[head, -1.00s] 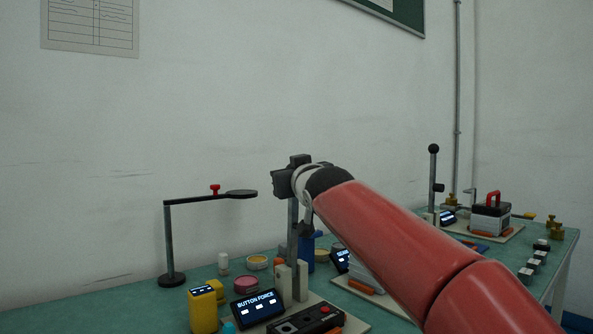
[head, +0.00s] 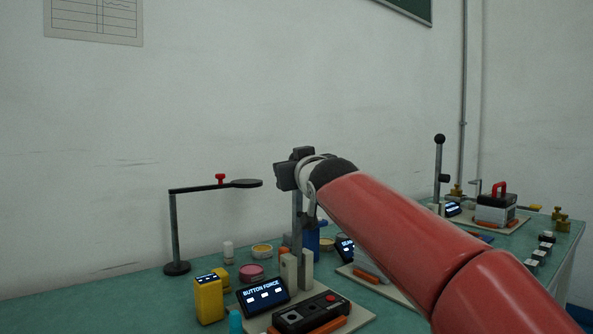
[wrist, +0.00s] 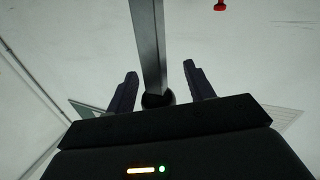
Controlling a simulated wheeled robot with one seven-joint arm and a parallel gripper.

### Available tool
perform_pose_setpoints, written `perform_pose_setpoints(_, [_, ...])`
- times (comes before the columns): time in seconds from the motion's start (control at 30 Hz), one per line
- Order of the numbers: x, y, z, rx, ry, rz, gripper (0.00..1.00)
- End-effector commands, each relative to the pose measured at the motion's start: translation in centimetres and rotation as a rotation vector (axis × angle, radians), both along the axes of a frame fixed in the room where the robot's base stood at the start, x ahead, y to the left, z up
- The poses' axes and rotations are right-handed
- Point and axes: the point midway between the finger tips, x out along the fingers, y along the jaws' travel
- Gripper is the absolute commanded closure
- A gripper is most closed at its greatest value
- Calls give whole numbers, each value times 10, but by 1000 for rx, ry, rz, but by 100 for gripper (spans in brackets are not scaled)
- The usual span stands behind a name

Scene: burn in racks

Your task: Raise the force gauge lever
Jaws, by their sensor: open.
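The force gauge lever looks like a grey bar (head: 297,215) rising from the button force station, its upper end hidden by my gripper (head: 290,172) in the head view. In the wrist view the same bar (wrist: 148,40) runs down to a dark round knob (wrist: 157,100). My gripper (wrist: 161,84) is open, with one finger on each side of the bar and knob. I see gaps on both sides, so neither finger seems to touch it. The station's display (head: 263,297) reads BUTTON FORCE.
A black stand (head: 174,235) with a horizontal arm and red knob is to the left. A yellow box (head: 208,299), small jars and a black device (head: 310,313) crowd the bench (head: 110,305). Another station with an upright ball-topped lever (head: 438,170) is at the right. The wall (head: 100,130) is behind.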

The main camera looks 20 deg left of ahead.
Motion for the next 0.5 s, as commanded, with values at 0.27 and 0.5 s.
perform_pose_setpoints(0.27, [-42,-25,-3,-2,0,-2,47])
perform_pose_setpoints(0.5, [-59,-34,-4,-2,2,3,47])
